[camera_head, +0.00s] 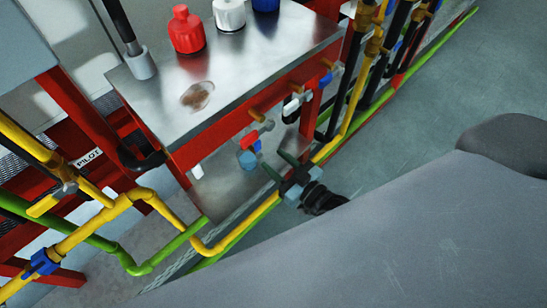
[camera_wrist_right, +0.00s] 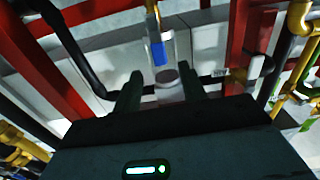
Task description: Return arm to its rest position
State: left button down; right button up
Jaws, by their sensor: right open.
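My right gripper (camera_head: 278,164) is low in front of the metal bench, with its two dark fingers apart and pointing toward the bench. In the right wrist view the fingers (camera_wrist_right: 161,92) stand open on either side of the line to a clear cup or tube (camera_wrist_right: 167,84). A blue part (camera_wrist_right: 158,53) shows just above it. In the head view a small blue cup (camera_head: 247,160) is just beyond the fingertips, below a tap with a red and blue handle (camera_head: 250,140). The fingers look apart from the cup, though the exact gap is hard to tell. My left gripper is not in view.
The steel bench top (camera_head: 230,75) holds a red bottle (camera_head: 187,32), a white bottle (camera_head: 229,14) and a blue one (camera_head: 265,4). Yellow pipes (camera_head: 160,207) and green pipes (camera_head: 140,268) run close below and beside my right gripper. Open grey floor (camera_head: 440,95) lies at the right.

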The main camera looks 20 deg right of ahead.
dwell(0.4)
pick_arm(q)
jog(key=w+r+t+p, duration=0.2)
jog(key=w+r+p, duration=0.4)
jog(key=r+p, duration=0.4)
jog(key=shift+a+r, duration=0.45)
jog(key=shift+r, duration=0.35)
pick_arm(e)
jog(key=s+d+m+g+h, duration=0.2)
jog(key=s+g, duration=0.6)
jog(key=s, duration=2)
jog(key=shift+s+d+f+h, duration=0.15)
jog(key=shift+s+d+h, duration=0.25)
jog(key=shift+h, duration=0.7)
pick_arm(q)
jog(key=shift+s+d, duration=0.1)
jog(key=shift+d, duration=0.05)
pick_arm(e)
jog(key=shift+d, duration=0.1)
